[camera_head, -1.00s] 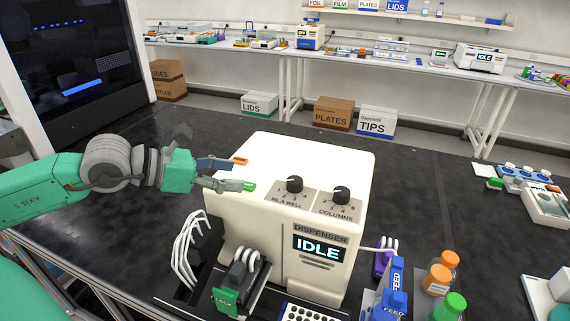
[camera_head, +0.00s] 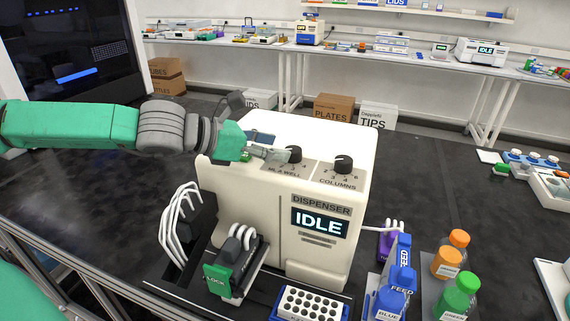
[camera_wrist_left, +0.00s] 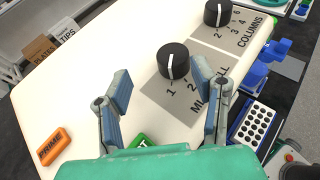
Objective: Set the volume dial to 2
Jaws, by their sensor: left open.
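The volume dial (camera_head: 294,154) is a black knob with a white line, on the ML A WELL panel on top of the white dispenser (camera_head: 325,258). In the wrist view the same dial (camera_wrist_left: 173,62) stands just beyond the fingertips, with numerals 1 and 2 visible on its near side. The number its white line marks is unclear. My left gripper (camera_head: 272,148) is open and empty, low over the dispenser top beside the dial. It also shows in the wrist view (camera_wrist_left: 163,84), fingers spread. My right gripper is not in view.
A second black dial (camera_head: 343,164), marked COLUMNS, stands to the right. The orange PRIME button (camera_wrist_left: 55,147) and a partly hidden green button (camera_wrist_left: 142,140) lie on the dispenser top. A tube rack (camera_head: 308,305), blue bottles and an orange-capped bottle (camera_head: 458,239) stand in front and right.

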